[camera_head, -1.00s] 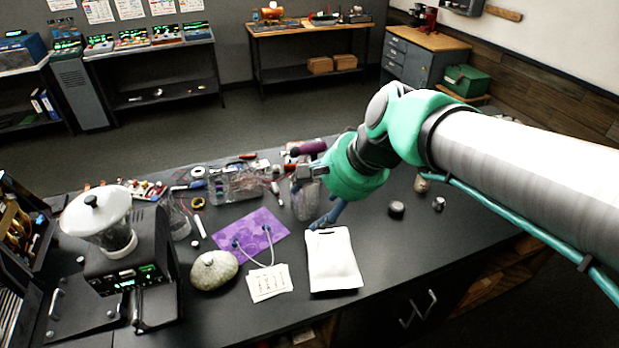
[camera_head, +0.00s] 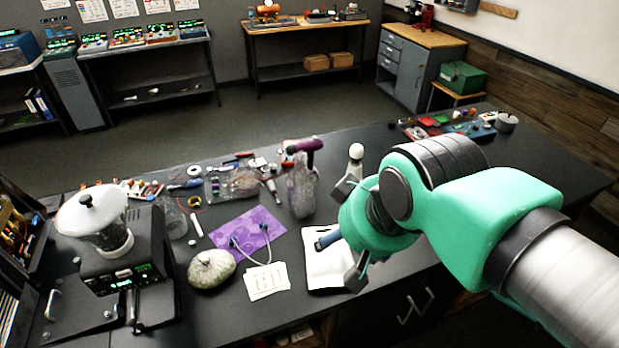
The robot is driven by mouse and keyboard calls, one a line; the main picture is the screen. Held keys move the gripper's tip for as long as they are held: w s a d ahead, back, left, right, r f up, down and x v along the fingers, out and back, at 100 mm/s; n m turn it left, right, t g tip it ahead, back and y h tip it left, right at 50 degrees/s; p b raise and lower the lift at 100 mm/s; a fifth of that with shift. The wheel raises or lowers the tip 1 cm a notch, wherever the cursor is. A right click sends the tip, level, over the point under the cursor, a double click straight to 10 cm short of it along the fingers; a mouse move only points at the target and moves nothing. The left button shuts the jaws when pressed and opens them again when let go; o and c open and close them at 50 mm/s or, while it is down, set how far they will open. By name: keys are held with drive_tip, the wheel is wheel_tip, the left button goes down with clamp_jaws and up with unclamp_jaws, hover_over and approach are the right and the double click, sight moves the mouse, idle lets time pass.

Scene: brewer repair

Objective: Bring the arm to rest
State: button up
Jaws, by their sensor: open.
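My arm reaches in from the right, with its green wrist over the front of the black workbench (camera_head: 480,195). My gripper (camera_head: 347,236) points left with its two grey fingers spread apart, one towards the back of the bench and one towards its front edge. It is open. A short dark blue piece shows between the fingers; I cannot tell whether it belongs to the gripper. A white pouch (camera_head: 318,262) lies below and just left of the gripper, partly hidden by it.
A clear container (camera_head: 301,190) with a purple-handled tool (camera_head: 304,145) stands behind. A purple mat (camera_head: 248,232), a pale round stone-like object (camera_head: 212,269) and white cards (camera_head: 266,281) lie left. The brewer (camera_head: 125,262) stands far left. Small parts (camera_head: 450,125) lie at the bench's far right.

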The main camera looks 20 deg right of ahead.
drive_tip(key=shift+f+b, duration=2.75)
drive_tip(key=shift+f, duration=0.2)
